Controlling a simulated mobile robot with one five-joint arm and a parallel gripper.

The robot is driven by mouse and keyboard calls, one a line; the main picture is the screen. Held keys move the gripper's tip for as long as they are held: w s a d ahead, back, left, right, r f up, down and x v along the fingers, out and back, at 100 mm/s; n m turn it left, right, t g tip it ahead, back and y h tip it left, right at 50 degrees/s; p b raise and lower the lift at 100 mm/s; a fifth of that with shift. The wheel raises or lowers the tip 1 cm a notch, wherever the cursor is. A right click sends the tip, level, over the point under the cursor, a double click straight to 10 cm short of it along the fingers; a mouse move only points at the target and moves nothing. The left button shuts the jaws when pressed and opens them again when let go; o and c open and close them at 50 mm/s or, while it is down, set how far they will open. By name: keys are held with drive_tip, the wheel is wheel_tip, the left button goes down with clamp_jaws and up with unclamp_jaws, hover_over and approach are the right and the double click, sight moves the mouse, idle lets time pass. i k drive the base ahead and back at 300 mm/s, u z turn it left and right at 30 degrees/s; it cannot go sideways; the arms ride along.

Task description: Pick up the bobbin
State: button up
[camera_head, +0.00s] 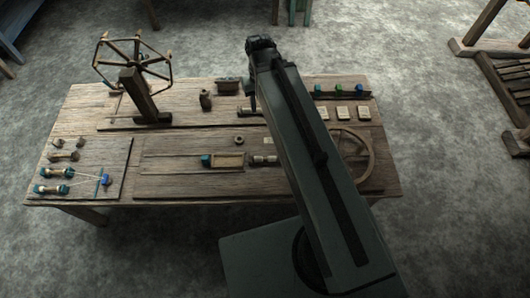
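Bobbins wound with blue thread (52,189) lie on a board at the table's left end, with another blue-and-pale one (58,172) just behind. I cannot tell which one the task means. My arm reaches up over the table's middle. My gripper (253,103) is a small dark shape pointing down below the arm's far end, above the back half of the table. It is mostly hidden, and its fingers are too small to read.
A wooden reel (133,58) on a post stands at the back left. A small tray (228,161) lies at the centre front. A wooden frame (490,45) stands beyond the right side.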

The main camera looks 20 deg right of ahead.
sight(270, 158)
drive_tip(key=u, duration=1.9)
drive_tip(key=k, duration=1.25)
drive_tip(key=u, duration=0.45)
drive_tip(key=i, duration=1)
drive_tip(key=u, duration=0.05)
